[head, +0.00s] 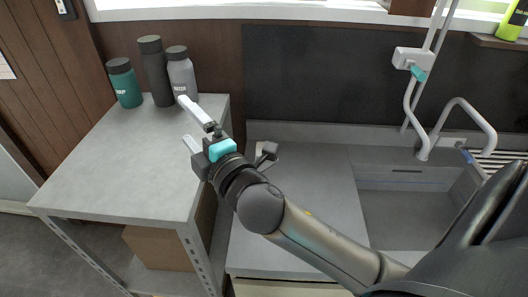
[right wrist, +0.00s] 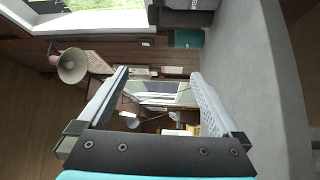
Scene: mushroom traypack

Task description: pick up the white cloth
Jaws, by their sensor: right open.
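I see no white cloth in either view. My right gripper (head: 187,121) is open and empty, with its two pale fingers spread, above the right edge of the grey table in the head view. In the right wrist view the same gripper (right wrist: 160,74) has a wide empty gap between its fingers. My left gripper is not in view.
Three bottles, one teal (head: 125,84), one dark (head: 156,72) and one grey (head: 183,76), stand at the back of the grey table (head: 120,165). A sink (head: 405,215) with a white tap (head: 466,108) is at right. A cardboard box (head: 158,248) sits below the table. The table's front is clear.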

